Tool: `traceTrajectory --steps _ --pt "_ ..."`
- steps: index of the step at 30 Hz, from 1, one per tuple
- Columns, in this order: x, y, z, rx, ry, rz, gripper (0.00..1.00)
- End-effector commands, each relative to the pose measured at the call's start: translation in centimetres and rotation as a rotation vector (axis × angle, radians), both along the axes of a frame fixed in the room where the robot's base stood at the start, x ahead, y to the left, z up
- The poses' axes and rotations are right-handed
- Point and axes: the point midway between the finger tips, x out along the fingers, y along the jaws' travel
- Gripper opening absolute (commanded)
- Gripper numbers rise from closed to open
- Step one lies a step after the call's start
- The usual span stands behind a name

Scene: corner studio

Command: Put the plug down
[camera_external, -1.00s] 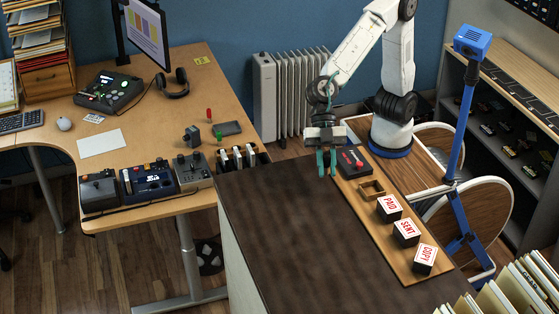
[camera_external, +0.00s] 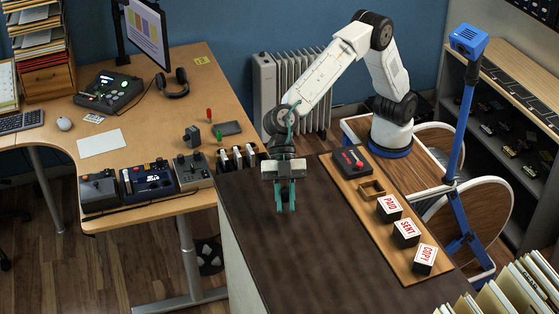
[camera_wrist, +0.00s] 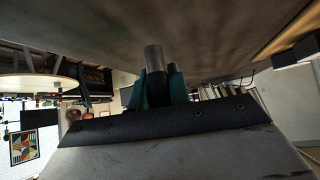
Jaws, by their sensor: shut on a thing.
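My gripper (camera_external: 285,208) points down over the left part of the dark brown counter top (camera_external: 300,255). Its teal fingers are closed around the plug. In the wrist view the plug (camera_wrist: 153,58) is a short grey cylinder, darker lower down, standing out past the fingertips (camera_wrist: 160,88) toward the brown surface. In the external view the fingers hide most of the plug. I cannot tell whether its end touches the counter.
A wooden board (camera_external: 400,250) along the counter's right side bears a black box with a red top mark (camera_external: 352,162), an empty wooden frame (camera_external: 371,190) and stamp blocks marked PAID (camera_external: 389,208), SENT (camera_external: 406,233) and COPY (camera_external: 425,260). The counter's middle and front are clear.

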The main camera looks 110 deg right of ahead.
Motion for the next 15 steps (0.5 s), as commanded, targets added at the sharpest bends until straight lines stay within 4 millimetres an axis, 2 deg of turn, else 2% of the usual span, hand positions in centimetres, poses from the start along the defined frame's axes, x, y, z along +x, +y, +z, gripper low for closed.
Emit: traceTrajectory --steps 3,6,15 --pt "-0.2 -0.1 -2.2 -0.002 0.007 -0.001 0.0" --pt "-0.2 -0.1 -3.2 -0.003 0.004 -0.001 0.0" --pt "-0.2 -0.1 -3.4 -0.002 0.004 -0.001 0.0"
